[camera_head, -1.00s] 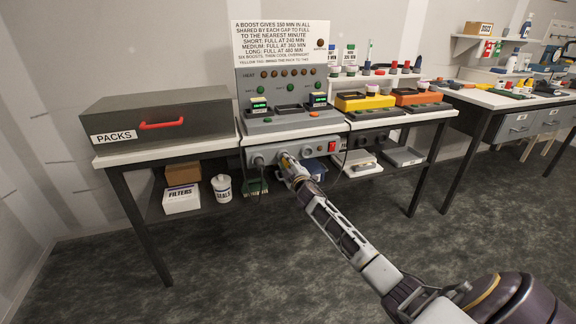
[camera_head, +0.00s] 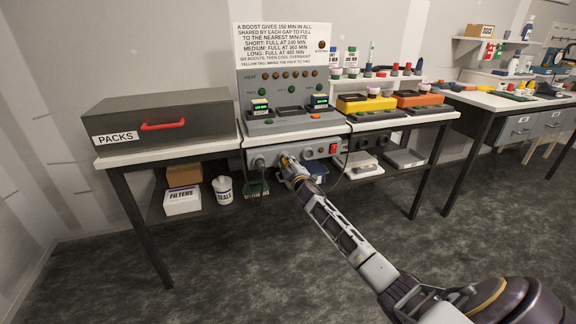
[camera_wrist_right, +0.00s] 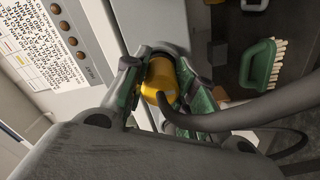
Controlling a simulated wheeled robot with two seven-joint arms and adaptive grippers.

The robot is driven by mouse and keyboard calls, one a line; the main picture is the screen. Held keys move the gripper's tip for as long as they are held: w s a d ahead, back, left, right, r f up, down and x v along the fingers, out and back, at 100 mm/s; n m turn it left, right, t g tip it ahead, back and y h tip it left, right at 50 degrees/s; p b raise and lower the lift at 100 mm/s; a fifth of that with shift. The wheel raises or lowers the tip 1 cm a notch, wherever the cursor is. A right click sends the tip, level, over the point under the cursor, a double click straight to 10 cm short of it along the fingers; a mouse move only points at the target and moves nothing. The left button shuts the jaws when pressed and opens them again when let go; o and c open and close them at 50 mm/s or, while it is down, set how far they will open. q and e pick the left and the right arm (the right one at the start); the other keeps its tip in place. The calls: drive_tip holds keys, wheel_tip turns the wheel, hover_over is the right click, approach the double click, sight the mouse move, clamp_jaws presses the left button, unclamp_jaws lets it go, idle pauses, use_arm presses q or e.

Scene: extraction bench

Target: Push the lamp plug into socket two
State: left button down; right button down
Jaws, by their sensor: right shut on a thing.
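A grey socket strip (camera_head: 321,151) runs along the front of the bench under the heating unit. A dark plug (camera_head: 259,161) sits in its left socket. My right gripper (camera_head: 287,162) is at the strip, just right of that plug. In the right wrist view its green-padded fingers (camera_wrist_right: 160,84) are shut around the yellow lamp plug (camera_wrist_right: 159,76), with a thick grey cable (camera_wrist_right: 250,108) leading off to the right. The gripper hides the plug's face and the socket behind it, so I cannot tell how deep the plug sits. My left gripper is not in view.
A free-looking socket (camera_head: 308,152) and a red switch (camera_head: 333,148) are to the right on the strip. The grey packs box (camera_head: 190,112) stands on the bench at left. A shelf below holds a filters box (camera_head: 182,202) and a seals tub (camera_head: 223,189). The floor in front is clear.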

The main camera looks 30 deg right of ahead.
drive_tip(key=c, duration=1.1)
unclamp_jaws()
drive_tip(key=shift+s, duration=0.1)
drive_tip(key=shift+v, duration=5.9)
